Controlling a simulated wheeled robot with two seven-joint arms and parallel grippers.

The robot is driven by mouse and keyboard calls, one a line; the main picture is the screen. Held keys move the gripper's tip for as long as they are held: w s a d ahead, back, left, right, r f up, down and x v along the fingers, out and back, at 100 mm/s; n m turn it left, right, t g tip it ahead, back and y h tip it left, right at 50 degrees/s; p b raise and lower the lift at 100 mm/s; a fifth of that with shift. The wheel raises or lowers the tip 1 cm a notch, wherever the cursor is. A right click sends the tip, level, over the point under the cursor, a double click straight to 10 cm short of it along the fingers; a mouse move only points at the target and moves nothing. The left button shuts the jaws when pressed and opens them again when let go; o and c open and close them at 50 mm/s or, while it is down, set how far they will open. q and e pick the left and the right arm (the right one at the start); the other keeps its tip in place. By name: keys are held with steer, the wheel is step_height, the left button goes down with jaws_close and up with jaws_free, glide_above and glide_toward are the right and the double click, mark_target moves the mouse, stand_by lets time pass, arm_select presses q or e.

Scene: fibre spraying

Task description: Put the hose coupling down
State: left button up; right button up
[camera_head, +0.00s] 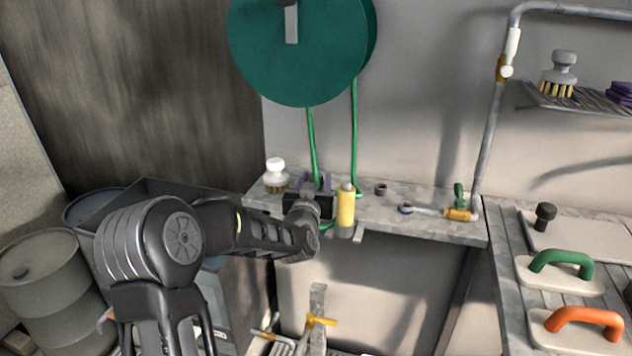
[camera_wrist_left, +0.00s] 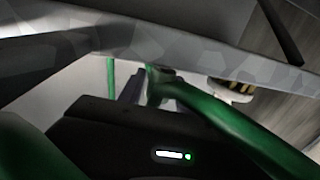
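My left gripper (camera_head: 319,182) is at the left part of the narrow grey shelf (camera_head: 425,224), its fingertips pointing to the wall. In the left wrist view its dark body fills the bottom and its fingers (camera_wrist_left: 133,88) point away below the slanting shelf edge. A green hose (camera_head: 354,130) hangs from the reel. In the left wrist view the hose (camera_wrist_left: 220,118) runs past the gripper to a dark greenish end piece, apparently the coupling (camera_wrist_left: 160,77), by the fingertips. Whether the fingers grip it is not clear. My right gripper is out of view.
The green reel (camera_head: 298,50) is on the wall above. On the shelf are a white-topped brush (camera_head: 276,172), a yellow bottle (camera_head: 346,207) close beside my gripper, a dark ring (camera_head: 380,189) and a brass-ended valve (camera_head: 458,213). The shelf's middle is mostly clear.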

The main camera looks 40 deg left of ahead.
arm_select(q)
steer(key=shift+o, duration=0.9)
steer(key=shift+r, duration=0.1)
steer(key=shift+r+p, duration=0.25)
steer(key=shift+p, duration=0.15)
steer(key=b+v, duration=0.1)
steer(key=v, duration=1.1)
steer(key=shift+f, duration=0.2)
